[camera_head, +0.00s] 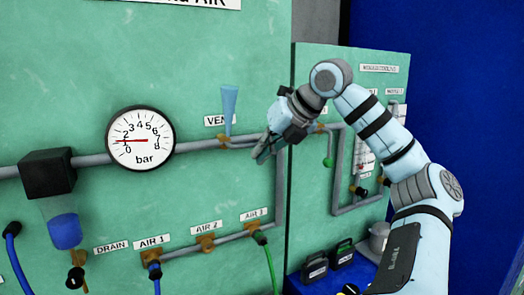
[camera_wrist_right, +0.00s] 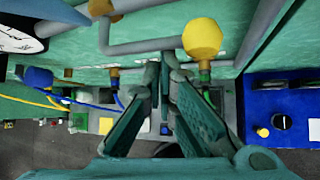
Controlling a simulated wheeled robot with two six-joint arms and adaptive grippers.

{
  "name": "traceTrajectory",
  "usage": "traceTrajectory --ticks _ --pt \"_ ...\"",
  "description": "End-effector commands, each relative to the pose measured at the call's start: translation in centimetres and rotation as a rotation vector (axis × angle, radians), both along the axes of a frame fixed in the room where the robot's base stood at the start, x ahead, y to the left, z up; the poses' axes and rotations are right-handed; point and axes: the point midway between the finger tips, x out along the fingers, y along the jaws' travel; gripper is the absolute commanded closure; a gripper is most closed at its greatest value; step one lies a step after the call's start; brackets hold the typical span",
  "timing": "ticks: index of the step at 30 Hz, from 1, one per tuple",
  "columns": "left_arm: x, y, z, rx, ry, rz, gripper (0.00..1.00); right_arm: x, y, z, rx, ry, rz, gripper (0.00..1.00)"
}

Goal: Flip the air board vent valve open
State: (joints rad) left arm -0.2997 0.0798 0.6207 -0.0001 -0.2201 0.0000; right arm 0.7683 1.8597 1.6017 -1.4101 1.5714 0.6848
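The vent valve's blue lever (camera_head: 229,105) stands upright on a pipe, beside the VENT label (camera_head: 216,120) on the green board. My right gripper (camera_head: 262,152) is in front of the board, to the right of and a little below the lever, apart from it and empty. Its fingers look closed together in the head view. In the right wrist view its fingertips (camera_wrist_right: 160,68) converge, with the pipe above them. My left gripper is not in view.
A pressure gauge (camera_head: 140,137) sits left of the lever, with its needle low. Below are the AIR outlets (camera_head: 206,243) with hoses. A second green panel (camera_head: 315,75) with pipes stands behind my right arm. A yellow knob (camera_wrist_right: 202,38) shows near the fingers in the wrist view.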

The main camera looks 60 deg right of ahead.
Motion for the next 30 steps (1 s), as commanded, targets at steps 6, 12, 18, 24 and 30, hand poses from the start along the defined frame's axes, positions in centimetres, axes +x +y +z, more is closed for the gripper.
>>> traceTrajectory --ticks 6,12,18,24,30 --pt "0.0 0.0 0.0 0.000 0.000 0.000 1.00 0.0 0.0 0.0 0.000 -0.002 -0.001 1.00" --pt "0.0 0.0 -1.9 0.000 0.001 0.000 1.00 0.0 0.3 -1.8 0.000 -0.002 0.003 1.00" --pt "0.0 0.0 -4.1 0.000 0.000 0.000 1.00 -0.6 1.4 -3.0 -0.005 -0.001 0.010 1.00" --pt "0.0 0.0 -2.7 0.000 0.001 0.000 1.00 -3.5 2.9 1.2 -0.003 -0.001 0.008 1.00" --pt "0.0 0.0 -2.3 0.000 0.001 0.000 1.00 -5.2 3.9 3.4 -0.002 -0.001 0.009 1.00"
